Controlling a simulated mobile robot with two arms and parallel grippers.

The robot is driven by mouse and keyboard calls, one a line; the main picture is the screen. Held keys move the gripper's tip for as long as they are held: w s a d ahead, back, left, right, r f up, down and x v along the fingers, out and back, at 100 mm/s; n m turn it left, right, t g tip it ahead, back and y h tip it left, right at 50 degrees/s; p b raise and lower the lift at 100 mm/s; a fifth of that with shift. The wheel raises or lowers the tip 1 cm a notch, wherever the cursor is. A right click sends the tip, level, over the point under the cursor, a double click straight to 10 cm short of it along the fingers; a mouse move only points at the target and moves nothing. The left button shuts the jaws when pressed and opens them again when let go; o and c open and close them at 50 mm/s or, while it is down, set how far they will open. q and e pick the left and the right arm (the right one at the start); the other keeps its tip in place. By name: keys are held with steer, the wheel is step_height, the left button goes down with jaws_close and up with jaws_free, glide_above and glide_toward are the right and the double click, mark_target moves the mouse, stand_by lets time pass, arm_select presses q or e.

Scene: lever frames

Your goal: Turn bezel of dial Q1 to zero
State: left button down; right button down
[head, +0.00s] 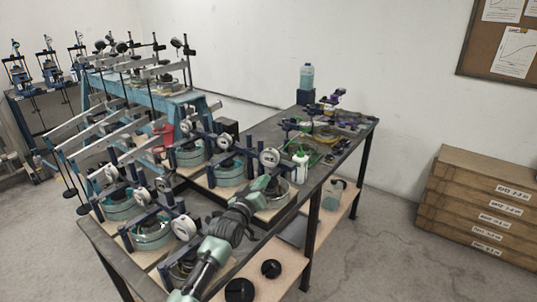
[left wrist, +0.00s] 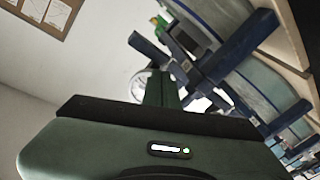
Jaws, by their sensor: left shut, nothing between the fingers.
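Several round white dials stand on the bench on dark blue frames over round green cells. No label on them is legible, so I cannot tell which is Q1. My left gripper (head: 262,183) is shut and empty, just below and in front of one dial (head: 269,158). In the left wrist view, the green fingers of the left gripper (left wrist: 160,78) are together. A dial (left wrist: 138,86) shows behind them, partly hidden by the fingers; I cannot tell whether they touch it. Its needle and zero mark are too small to read. My right gripper is not in view.
Other dials (head: 184,227) (head: 224,142) and blue frames crowd the bench to the left.

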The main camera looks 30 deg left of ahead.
mark_target(269, 159)
arm_select(q)
steer(key=shift+s+f+p, duration=0.3)
steer(key=shift+s+f, duration=0.4)
steer(key=shift+s, duration=0.35)
steer(key=shift+d, duration=0.1)
steer(key=shift+d+r+n+b, duration=0.5)
steer(key=shift+d+r+n, duration=1.45)
steer(key=shift+n, duration=1.05)
steer(key=w+a+b, duration=0.1)
steer(key=w+b, duration=0.1)
steer(key=w, duration=0.4)
steer(key=shift+w, duration=0.4)
steer(key=shift+a+r, duration=0.25)
steer(key=shift+a, duration=0.1)
